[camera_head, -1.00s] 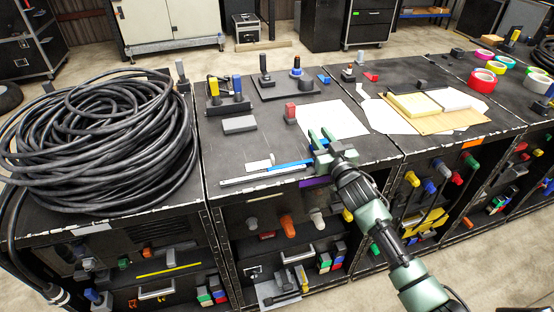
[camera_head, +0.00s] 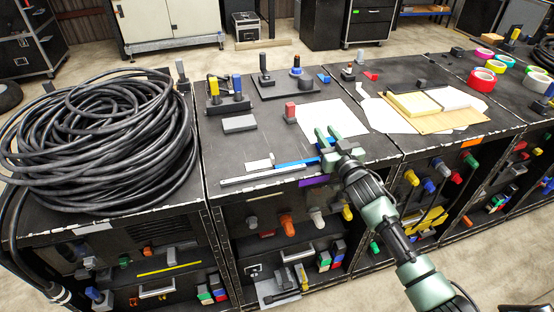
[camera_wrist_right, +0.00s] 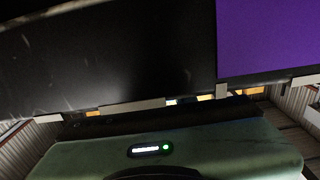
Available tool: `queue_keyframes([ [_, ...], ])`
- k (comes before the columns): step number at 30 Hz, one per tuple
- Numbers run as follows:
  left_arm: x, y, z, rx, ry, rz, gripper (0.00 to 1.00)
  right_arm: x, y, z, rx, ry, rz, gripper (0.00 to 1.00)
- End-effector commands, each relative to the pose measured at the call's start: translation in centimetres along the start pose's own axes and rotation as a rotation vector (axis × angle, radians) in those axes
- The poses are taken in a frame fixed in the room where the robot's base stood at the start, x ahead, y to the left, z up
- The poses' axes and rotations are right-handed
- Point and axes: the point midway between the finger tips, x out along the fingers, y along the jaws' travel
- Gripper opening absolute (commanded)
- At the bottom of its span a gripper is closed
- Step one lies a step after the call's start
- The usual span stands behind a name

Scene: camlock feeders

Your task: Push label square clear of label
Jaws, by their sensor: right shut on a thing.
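A thin blue bar (camera_head: 297,163), which seems to be the label square, lies along the front of the middle bench top. A small white label (camera_head: 259,165) lies at its left end; I cannot tell whether they touch. My right gripper (camera_head: 328,136) is at the bar's right end, shut on it, and its fingers hide that end. In the right wrist view, only my gripper's green body, a dark surface and a purple patch show clearly. My left gripper is not in view.
A grey ruler-like strip (camera_head: 264,176) lies just in front, along the bench edge. A white sheet (camera_head: 325,117) lies behind the gripper. A grey block (camera_head: 239,124) and a red-topped piece (camera_head: 290,113) stand farther back. A purple strip (camera_head: 314,181) marks the bench front.

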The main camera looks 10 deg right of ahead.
Motion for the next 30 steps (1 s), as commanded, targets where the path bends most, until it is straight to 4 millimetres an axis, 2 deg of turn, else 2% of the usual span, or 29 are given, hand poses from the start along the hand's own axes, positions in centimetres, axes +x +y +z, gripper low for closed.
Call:
queue_keyframes([
  [9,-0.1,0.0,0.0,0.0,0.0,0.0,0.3,0.0,-0.1,0.0,0.001,0.0,-0.001,0.0],
  [10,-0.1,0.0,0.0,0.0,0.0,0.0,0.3,0.0,-0.1,0.0,0.001,0.0,-0.001,0.35],
  [12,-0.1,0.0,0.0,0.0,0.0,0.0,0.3,0.0,-0.1,0.0,0.001,0.0,-0.001,0.53],
  [23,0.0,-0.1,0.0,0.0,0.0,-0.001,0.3,-0.3,-0.1,0.2,0.0,-0.002,0.0,0.53],
  [26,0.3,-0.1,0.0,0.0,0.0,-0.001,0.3,-1.4,-0.1,0.3,0.001,-0.002,-0.001,0.53],
  [30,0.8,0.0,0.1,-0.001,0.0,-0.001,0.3,-3.9,-0.1,0.4,0.0,-0.002,-0.001,0.53],
])
